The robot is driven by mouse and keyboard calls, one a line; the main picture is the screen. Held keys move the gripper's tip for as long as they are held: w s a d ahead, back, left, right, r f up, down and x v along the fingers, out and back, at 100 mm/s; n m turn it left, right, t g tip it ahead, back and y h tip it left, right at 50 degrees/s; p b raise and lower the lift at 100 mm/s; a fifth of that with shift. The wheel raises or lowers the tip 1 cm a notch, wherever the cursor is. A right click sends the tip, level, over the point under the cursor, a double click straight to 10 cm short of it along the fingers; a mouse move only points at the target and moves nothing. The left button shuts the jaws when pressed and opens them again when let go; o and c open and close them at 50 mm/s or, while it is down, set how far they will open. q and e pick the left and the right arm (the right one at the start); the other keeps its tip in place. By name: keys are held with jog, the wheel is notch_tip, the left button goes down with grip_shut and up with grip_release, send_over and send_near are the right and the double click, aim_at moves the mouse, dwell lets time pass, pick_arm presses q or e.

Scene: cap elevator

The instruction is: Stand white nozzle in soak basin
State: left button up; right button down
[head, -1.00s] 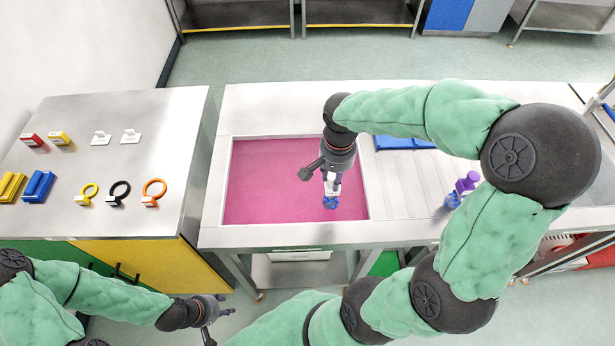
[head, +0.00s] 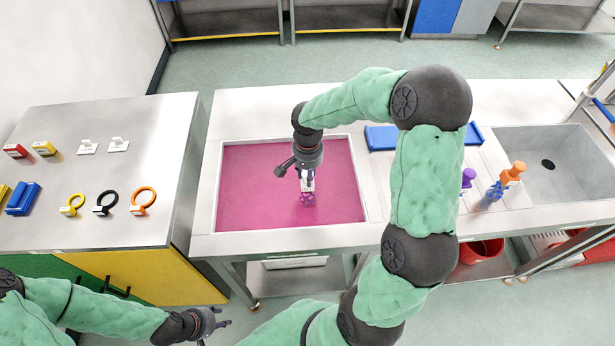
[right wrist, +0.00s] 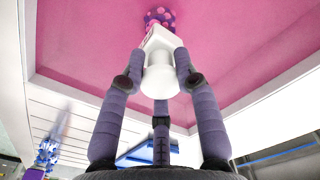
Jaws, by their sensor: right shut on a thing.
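The white nozzle (head: 308,184) hangs below my right gripper (head: 307,172), inside the soak basin (head: 245,185) with its pink content. In the right wrist view the white nozzle (right wrist: 158,70) sits between the shut fingers of my right gripper (right wrist: 160,80). Its spotted lower end (right wrist: 160,16) looks purple against the pink; I cannot tell whether it rests on the basin floor. My left gripper (head: 216,332) is open and empty, low in the head view, in front of the left counter.
A purple nozzle (head: 468,177) and an orange nozzle (head: 513,173) stand right of the basin, the purple one partly behind my right arm. The left counter (head: 120,165) holds rings, hooks and blocks.

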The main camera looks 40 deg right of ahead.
jog(key=shift+f, duration=0.5)
jog(key=shift+f, duration=0.1)
jog(key=c, duration=0.9)
grip_release()
jog(key=shift+r, duration=0.25)
notch_tip(320, 180, up, 12)
jog(key=p, duration=0.2)
jog(key=shift+f+p, duration=0.15)
jog(key=shift+p, duration=0.15)
